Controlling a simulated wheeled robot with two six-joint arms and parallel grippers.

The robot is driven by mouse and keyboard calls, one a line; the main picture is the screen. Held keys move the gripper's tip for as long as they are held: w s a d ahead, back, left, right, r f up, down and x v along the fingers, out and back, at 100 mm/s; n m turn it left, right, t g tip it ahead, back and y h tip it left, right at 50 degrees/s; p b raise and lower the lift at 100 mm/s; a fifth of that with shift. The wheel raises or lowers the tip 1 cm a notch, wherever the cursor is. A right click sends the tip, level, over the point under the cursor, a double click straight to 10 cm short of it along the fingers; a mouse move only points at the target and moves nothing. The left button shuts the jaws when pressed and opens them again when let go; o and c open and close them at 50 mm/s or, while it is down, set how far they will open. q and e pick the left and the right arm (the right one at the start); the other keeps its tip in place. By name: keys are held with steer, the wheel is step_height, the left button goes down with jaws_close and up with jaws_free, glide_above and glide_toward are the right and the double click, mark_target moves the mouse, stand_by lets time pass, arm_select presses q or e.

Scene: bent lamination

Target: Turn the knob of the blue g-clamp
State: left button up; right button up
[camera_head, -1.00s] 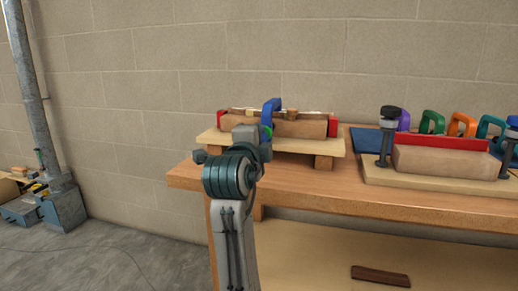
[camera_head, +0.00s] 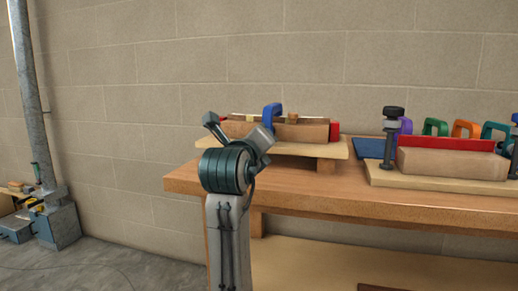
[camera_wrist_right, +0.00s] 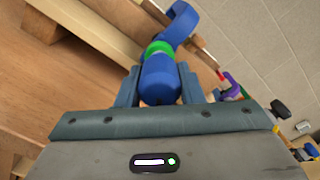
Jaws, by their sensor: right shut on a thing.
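The blue g-clamp (camera_head: 272,115) stands over a bent wooden lamination (camera_head: 300,131) on a pale board on the workbench. In the right wrist view its blue frame (camera_wrist_right: 183,22) leads to a green collar (camera_wrist_right: 158,48) and a blue knob (camera_wrist_right: 160,82). My right gripper (camera_wrist_right: 158,88) is shut on the knob, one finger on each side. In the head view my right wrist hides the knob and fingers. My left gripper is not in view.
A second pale board (camera_head: 440,184) with a wooden form, red strip and black clamps sits to the right. Purple, green and orange clamps (camera_head: 466,128) stand behind it. The bench top (camera_head: 300,180) is bare in front. A block wall is behind.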

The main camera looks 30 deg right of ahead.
steer(key=shift+m, duration=0.7)
steer(key=shift+b, duration=0.35)
steer(key=o, duration=0.8)
steer(key=shift+o, duration=1)
steer(key=shift+w+d, duration=0.1)
